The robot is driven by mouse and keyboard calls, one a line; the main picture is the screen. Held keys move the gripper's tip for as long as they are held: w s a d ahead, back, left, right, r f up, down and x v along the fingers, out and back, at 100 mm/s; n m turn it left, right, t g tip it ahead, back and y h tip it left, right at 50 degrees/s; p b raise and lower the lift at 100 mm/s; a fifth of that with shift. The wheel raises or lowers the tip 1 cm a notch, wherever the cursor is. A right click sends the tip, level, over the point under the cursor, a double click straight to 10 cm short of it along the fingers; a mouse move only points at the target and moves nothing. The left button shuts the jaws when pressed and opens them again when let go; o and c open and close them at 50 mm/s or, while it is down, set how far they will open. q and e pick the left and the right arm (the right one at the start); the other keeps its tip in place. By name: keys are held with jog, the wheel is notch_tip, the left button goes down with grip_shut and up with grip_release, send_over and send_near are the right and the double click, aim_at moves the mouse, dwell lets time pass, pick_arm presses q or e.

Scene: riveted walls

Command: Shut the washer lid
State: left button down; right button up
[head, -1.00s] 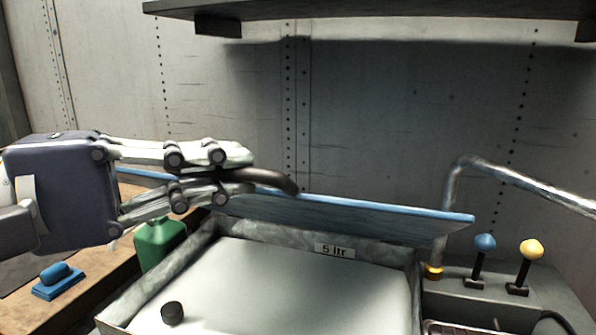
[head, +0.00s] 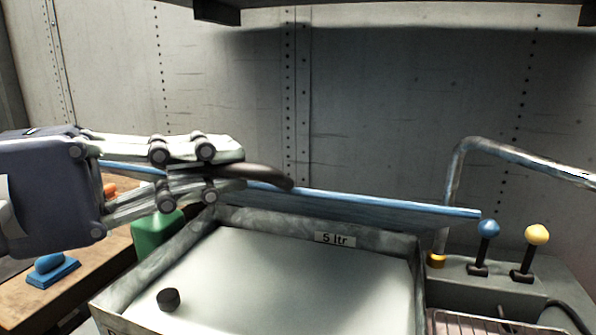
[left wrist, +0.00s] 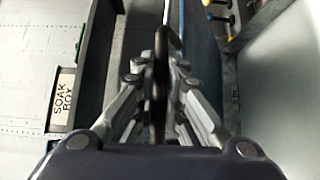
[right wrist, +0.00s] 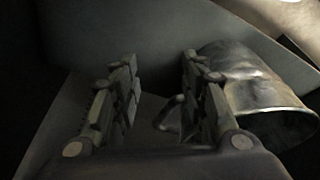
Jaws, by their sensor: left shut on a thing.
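The washer (head: 140,275) is an open grey metal basin with a "5 ltr" label on its inner back wall. Its lid (head: 380,210), a flat panel with a blue edge, stands open and tilted along the back of the basin. My left gripper (head: 238,174) is shut on the lid's dark curved handle (head: 272,177), above the basin's back left corner. The handle (left wrist: 160,60) also shows between the fingers in the left wrist view. My right gripper (right wrist: 160,68) is open, seen only in the right wrist view, beside a metal can (right wrist: 255,85); a thin loop shows between its fingers.
A dark round knob (head: 168,299) shows inside the basin. A green container (head: 152,238) and a blue brush-like item (head: 52,270) are on the left bench. A tap pipe (head: 455,180), a blue lever (head: 488,230) and a yellow lever (head: 537,238) stand at right. A shelf overhangs the back.

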pick_arm(q)
jog(key=shift+s+f+b, duration=0.15)
jog(key=shift+f+b, duration=0.2)
jog(key=shift+f, duration=0.15)
pick_arm(e)
jog(key=shift+w+a+r+t+y+b, duration=0.15)
jog(key=shift+w+a+r+t+b, duration=0.5)
jog(key=shift+w, duration=0.6)
jog(key=shift+w+a+r+t+y+b, duration=0.1)
jog(key=shift+w+r+t+y+b, duration=0.3)
jog(key=shift+w+t, duration=0.65)
jog(key=shift+w+a+r+t+h+b, duration=0.1)
jog(key=shift+w+a+r+t+b, duration=0.45)
jog(key=shift+w, duration=0.9)
pick_arm(q)
jog(key=shift+s+a+f, duration=0.25)
jog(key=shift+s+f, duration=0.55)
jog(key=shift+f, duration=0.05)
pick_arm(e)
jog(key=shift+w+a+r+t+y, duration=0.1)
jog(key=shift+w+r+t+y, duration=0.2)
jog(key=shift+w+r, duration=0.35)
jog(key=shift+w+f, duration=0.1)
jog(key=shift+w, duration=0.1)
